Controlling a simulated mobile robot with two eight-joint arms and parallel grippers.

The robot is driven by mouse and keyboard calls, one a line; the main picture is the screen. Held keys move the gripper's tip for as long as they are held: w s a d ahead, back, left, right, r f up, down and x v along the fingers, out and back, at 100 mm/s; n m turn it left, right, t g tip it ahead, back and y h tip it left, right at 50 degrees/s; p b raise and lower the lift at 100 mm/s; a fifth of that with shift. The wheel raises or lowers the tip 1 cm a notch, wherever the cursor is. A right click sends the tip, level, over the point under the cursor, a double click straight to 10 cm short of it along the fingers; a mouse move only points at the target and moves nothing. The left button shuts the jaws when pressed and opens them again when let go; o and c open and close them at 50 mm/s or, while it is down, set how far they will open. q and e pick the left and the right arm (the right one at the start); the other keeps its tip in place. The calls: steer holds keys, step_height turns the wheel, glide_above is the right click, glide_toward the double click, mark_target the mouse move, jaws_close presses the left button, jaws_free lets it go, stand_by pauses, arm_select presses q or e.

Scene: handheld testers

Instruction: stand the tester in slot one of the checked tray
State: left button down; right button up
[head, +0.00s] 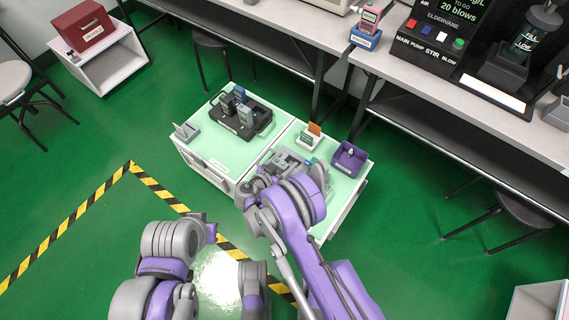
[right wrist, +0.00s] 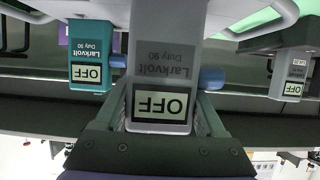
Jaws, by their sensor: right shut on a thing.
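In the right wrist view my right gripper (right wrist: 165,73) is shut on a grey tester (right wrist: 162,105) marked Larkvolt Duty 90, with its screen reading OFF. A teal tester (right wrist: 90,48) and another grey tester (right wrist: 293,70) stand on either side, apart from it. A pale tray rim runs by the held tester's lower end; I cannot tell if that end touches the tray. In the head view my right arm covers the gripper and part of the grey tray (head: 284,158). A black tray (head: 218,117) holds several testers. I cannot read which tray is the checked one.
The trays sit on low white cabinets with pale green tops (head: 208,150). A small grey holder (head: 186,131) is at the left. A long bench (head: 440,90) runs behind.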

steer(key=shift+f, duration=0.5)
steer(key=shift+f, duration=0.2)
steer(key=o, duration=1.5)
steer(key=shift+r, duration=0.25)
steer(key=p+v, duration=0.1)
steer(key=v, duration=1.1)
steer(key=shift+p, duration=0.35)
